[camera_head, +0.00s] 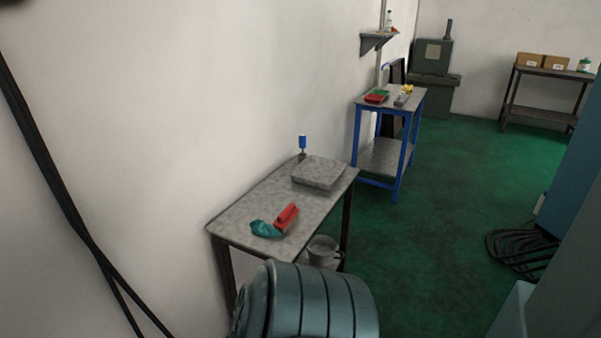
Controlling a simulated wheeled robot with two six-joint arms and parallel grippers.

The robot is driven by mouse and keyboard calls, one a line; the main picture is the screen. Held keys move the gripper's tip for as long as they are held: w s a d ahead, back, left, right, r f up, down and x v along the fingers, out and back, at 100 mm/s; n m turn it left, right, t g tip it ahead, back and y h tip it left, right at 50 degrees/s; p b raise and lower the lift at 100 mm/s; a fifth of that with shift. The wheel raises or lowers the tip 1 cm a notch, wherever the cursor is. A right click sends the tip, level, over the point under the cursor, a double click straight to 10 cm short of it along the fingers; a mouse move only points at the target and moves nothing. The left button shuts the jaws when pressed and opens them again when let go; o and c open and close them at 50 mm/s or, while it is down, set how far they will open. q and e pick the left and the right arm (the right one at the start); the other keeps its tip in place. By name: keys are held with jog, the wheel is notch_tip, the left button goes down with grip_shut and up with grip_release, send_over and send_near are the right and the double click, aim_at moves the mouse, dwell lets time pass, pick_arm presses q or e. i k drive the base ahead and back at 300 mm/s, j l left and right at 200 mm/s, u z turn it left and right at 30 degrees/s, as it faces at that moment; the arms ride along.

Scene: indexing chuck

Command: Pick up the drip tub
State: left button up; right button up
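No thing in view can be named the drip tub for certain. A grey round tub or bucket (323,251) stands low beside the near table (258,203), its lower part hidden by a ribbed drum. A shallow grey slab-like box or tray (319,172) lies on the far end of that table. A small red tray (375,98) sits on the blue-legged bench (391,94) further back. Neither of my grippers is in view.
A red brush-like item (287,217), a teal cloth (264,229) and a blue-capped bottle (302,144) are on the near table. The ribbed teal drum (313,303) blocks its front. Coiled dark hose (520,252) lies right. Green floor (430,235) is clear between.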

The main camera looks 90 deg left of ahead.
aim_at(321, 250)
jog(key=u, duration=2.6)
jog(key=i+l+u, duration=0.2)
jog(key=i+l, duration=0.15)
